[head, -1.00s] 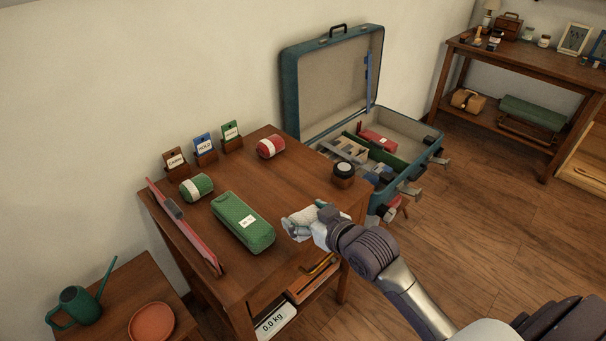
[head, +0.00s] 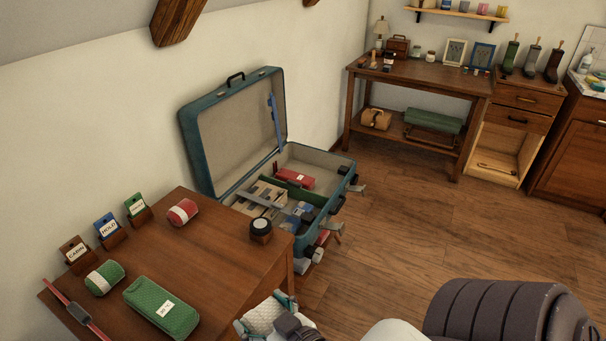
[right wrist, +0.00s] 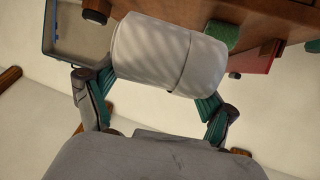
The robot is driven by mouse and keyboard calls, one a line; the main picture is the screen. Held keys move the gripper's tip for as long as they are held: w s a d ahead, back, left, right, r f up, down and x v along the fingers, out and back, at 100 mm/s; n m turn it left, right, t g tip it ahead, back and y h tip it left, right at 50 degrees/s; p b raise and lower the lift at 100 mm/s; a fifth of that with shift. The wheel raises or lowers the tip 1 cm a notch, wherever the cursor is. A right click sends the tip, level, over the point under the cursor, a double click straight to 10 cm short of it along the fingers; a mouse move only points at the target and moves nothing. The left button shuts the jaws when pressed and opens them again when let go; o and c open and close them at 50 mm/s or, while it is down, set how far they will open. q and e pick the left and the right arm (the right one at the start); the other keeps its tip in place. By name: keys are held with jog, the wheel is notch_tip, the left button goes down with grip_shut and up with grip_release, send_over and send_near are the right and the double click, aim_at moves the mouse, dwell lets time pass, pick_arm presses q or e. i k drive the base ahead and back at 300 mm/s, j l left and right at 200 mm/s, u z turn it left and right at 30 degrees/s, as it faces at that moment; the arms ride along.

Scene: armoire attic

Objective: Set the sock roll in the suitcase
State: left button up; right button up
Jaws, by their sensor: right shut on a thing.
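A white sock roll (head: 262,315) is held between the fingers of my right gripper (head: 266,318), at the bottom edge of the head view beside the table's front. In the right wrist view the roll (right wrist: 160,50) lies crosswise between the teal finger pads, and the gripper (right wrist: 155,88) is shut on it. The open teal suitcase (head: 342,200) stands beyond the table, its lid (head: 235,130) raised against the wall. Inside are a red case (head: 295,178), a green divider, a pale compartmented insert and several small items. My left gripper is out of view.
The wooden table (head: 225,245) holds a green roll (head: 104,278), a red roll (head: 183,212), a green case (head: 160,306), a round dark-topped item (head: 261,229) and several tag holders. A shelf table (head: 420,83) stands behind. Floor right of the suitcase is clear.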

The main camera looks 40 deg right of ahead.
aim_at(300, 170)
jog(key=i+l, duration=0.15)
jog(key=l, duration=0.35)
jog(key=i+l+u, duration=0.15)
jog(key=l, duration=0.35)
jog(key=i+l, duration=0.2)
jog(key=l, duration=0.35)
jog(key=i+l+u, duration=0.1)
jog(key=l, duration=0.4)
jog(key=i+l+u, duration=0.1)
jog(key=l, duration=0.45)
jog(key=i+l, duration=0.2)
jog(key=l, duration=0.35)
jog(key=i+l+u, duration=0.1)
jog(key=l, duration=0.45)
